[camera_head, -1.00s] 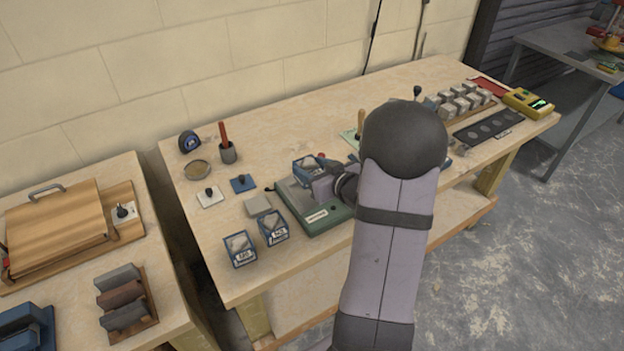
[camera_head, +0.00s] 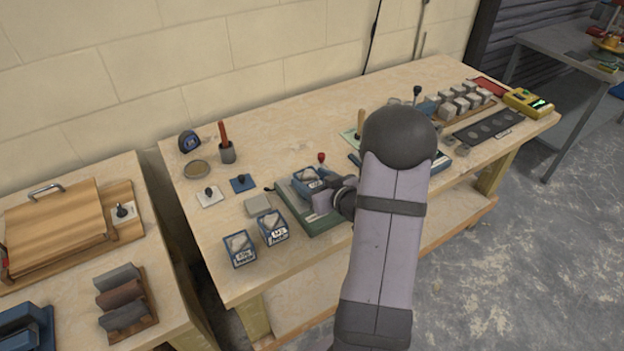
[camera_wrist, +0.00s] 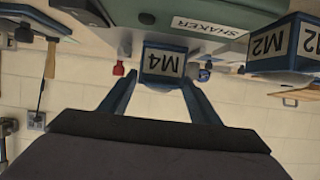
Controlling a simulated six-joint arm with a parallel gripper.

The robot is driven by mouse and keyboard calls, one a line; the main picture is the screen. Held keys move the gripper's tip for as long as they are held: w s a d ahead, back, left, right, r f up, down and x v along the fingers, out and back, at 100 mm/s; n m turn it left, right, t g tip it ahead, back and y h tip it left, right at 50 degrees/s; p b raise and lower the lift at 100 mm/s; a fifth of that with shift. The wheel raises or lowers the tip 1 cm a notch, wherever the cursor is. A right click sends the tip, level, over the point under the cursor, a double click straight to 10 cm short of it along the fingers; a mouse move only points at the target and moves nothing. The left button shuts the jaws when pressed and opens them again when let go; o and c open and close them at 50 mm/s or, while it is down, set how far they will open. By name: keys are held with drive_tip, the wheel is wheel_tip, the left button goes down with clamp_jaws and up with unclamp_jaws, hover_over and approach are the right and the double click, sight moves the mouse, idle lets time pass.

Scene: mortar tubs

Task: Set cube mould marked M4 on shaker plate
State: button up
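The cube mould marked M4 (camera_wrist: 163,62) is blue with a white label and appears inverted in the wrist view. My gripper (camera_wrist: 160,82) has one finger on each side of it and is shut on it. In the head view the mould (camera_head: 306,181) is upright over the green shaker plate (camera_head: 322,224), near its left-back part. The shaker (camera_wrist: 215,25), labelled SHAKER, also shows in the wrist view. The mould is very low over the plate; I cannot tell whether its base touches. My wrist and arm hide the shaker's right part.
Two other filled moulds, one marked M2 (camera_head: 272,227) and another (camera_head: 239,248), stand left of the shaker. A red-topped knob (camera_head: 321,158) stands behind the shaker. Free bench lies behind it.

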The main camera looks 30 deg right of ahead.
drive_tip(key=shift+o, duration=0.5)
drive_tip(key=shift+r, duration=0.2)
drive_tip(key=shift+s+r, duration=0.1)
drive_tip(key=shift+s, duration=0.1)
drive_tip(key=v, duration=1.1)
drive_tip(key=shift+s, duration=0.3)
drive_tip(key=shift+w+r, duration=0.1)
